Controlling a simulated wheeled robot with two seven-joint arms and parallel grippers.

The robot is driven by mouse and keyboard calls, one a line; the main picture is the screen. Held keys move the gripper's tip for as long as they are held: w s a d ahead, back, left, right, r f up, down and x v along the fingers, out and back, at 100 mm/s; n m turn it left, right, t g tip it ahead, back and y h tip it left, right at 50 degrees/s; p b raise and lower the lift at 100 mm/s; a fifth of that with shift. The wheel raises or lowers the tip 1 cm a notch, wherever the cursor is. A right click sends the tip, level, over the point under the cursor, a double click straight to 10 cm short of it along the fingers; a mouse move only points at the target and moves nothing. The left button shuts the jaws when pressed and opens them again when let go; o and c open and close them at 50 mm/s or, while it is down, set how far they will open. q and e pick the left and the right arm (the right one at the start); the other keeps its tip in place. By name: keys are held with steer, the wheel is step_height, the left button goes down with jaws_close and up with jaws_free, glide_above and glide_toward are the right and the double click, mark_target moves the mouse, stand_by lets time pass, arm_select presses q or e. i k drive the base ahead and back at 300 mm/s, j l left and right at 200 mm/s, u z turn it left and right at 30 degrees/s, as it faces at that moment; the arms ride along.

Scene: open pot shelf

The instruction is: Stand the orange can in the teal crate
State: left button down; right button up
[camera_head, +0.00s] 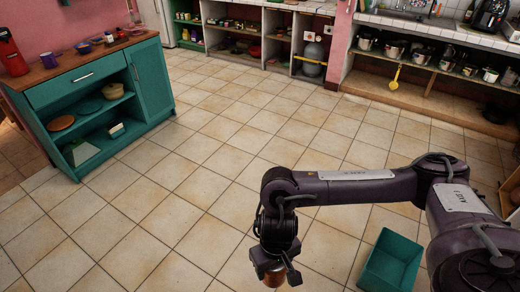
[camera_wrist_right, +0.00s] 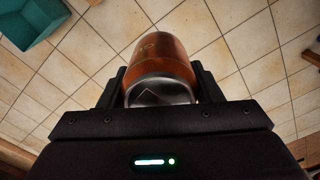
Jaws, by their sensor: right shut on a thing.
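The orange can (camera_wrist_right: 160,60) is between the fingers of my right gripper (camera_wrist_right: 160,90), which is shut on it, in the right wrist view. In the head view the can (camera_head: 274,276) shows only in part below the right gripper (camera_head: 273,262), near the bottom edge. The teal crate (camera_head: 392,262) is to the right of the gripper in the head view, partly hidden by my right arm. Its visible inside looks empty. The crate also shows at the top left of the right wrist view (camera_wrist_right: 38,25), apart from the can. My left gripper is out of view.
A teal cabinet (camera_head: 98,97) with open shelves stands at the left. The tiled floor (camera_head: 190,165) in the middle is clear.

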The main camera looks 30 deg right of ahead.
mark_target(382, 274)
steer(key=i+z, duration=0.2)
steer(key=i, duration=0.25)
steer(key=i+j+z, duration=0.2)
steer(key=i, duration=0.2)
steer(key=i+j+z, duration=0.15)
steer(key=i, duration=0.3)
steer(key=i+l+z, duration=0.2)
steer(key=i+z, duration=0.2)
steer(key=i+l+z, duration=0.15)
steer(key=z, duration=0.3)
steer(key=i+j+z, duration=0.1)
steer(key=i+z, duration=0.3)
steer(key=i+j+z, duration=0.15)
steer(key=i+z, duration=0.25)
steer(key=i+j+z, duration=0.25)
steer(key=z, duration=0.2)
steer(key=i+l+z, duration=0.15)
steer(key=z, duration=0.3)
steer(key=i+z, duration=0.7)
steer(key=z, duration=0.15)
steer(key=i+j+z, duration=0.15)
steer(key=z, duration=0.25)
steer(key=i, duration=0.1)
